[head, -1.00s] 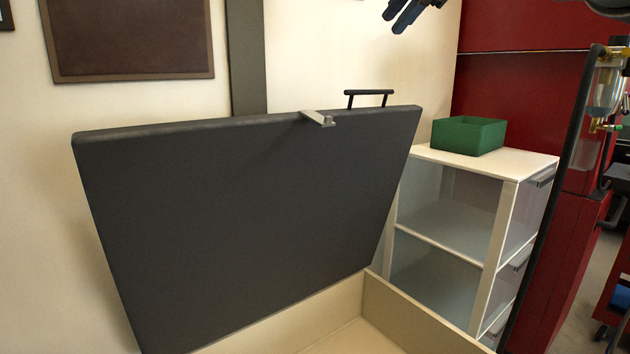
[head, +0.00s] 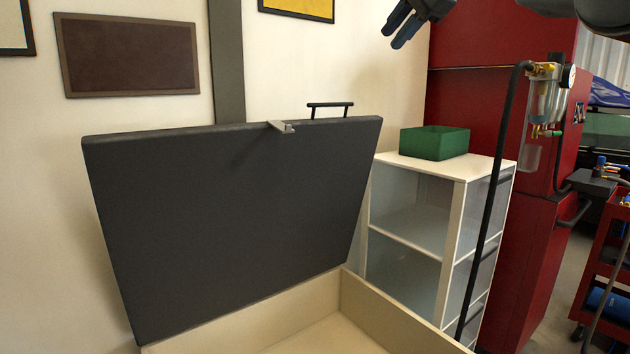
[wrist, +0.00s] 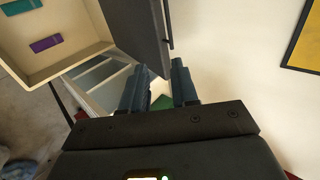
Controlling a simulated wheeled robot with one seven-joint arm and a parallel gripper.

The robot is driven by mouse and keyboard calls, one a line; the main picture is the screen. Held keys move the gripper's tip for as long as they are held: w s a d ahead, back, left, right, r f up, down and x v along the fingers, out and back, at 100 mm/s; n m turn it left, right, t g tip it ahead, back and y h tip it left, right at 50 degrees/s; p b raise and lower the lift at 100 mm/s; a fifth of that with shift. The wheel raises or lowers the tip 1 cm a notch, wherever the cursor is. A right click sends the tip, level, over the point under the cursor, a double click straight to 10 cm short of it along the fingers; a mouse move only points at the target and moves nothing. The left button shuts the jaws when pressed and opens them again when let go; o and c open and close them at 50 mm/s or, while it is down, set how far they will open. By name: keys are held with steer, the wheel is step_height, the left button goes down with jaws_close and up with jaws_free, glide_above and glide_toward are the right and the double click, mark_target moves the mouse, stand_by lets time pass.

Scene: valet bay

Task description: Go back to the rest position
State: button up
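My gripper (head: 404,22) is at the top of the head view, raised in the air and apart from everything around it. In the wrist view my gripper (wrist: 158,88) shows two dark blue fingers with a clear gap between them. It is open and nothing is between the fingers. A beige box (head: 395,318) with a dark grey lid (head: 235,215) stands below it, the lid swung up and tilted back.
A white shelf unit (head: 455,168) stands right of the box with a green bin (head: 435,142) on top. Behind it is a red cabinet (head: 545,200). A black hose (head: 497,150) hangs in front. A red cart (head: 605,270) is at far right. Frames hang on the wall.

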steer(key=w+d+f+t+h, duration=0.1)
steer(key=w+d+f, duration=0.1)
steer(key=f, duration=1.1)
steer(key=w+d+f+h, duration=0.1)
steer(key=f, duration=1.2)
steer(key=w+d+f+t, duration=0.1)
steer(key=w+d+f, duration=0.1)
steer(key=f, duration=1.1)
steer(key=s+d+f+n+t+h+b, duration=0.1)
steer(key=s+f, duration=0.8)
steer(key=f, duration=0.5)
steer(key=s+d+f+n+t+h+b, duration=0.1)
steer(key=s+d+f+n+h, duration=0.1)
steer(key=s+f, duration=1.05)
steer(key=s+f+n+t, duration=0.15)
steer(key=s+f, duration=0.25)
steer(key=s, duration=1.1)
steer(key=s+f+n, duration=0.2)
steer(key=s+f, duration=0.3)
steer(key=s, duration=1)
steer(key=s+a+r+n, duration=0.1)
steer(key=s+r+n, duration=0.1)
steer(key=s+r, duration=0.7)
steer(key=s+a+r+n+t+b, duration=0.1)
steer(key=s+r+n, duration=0.1)
steer(key=s+r, duration=0.8)
steer(key=s, duration=0.4)
steer(key=shift+s+a+h, duration=0.3)
steer(key=shift+a, duration=0.1)
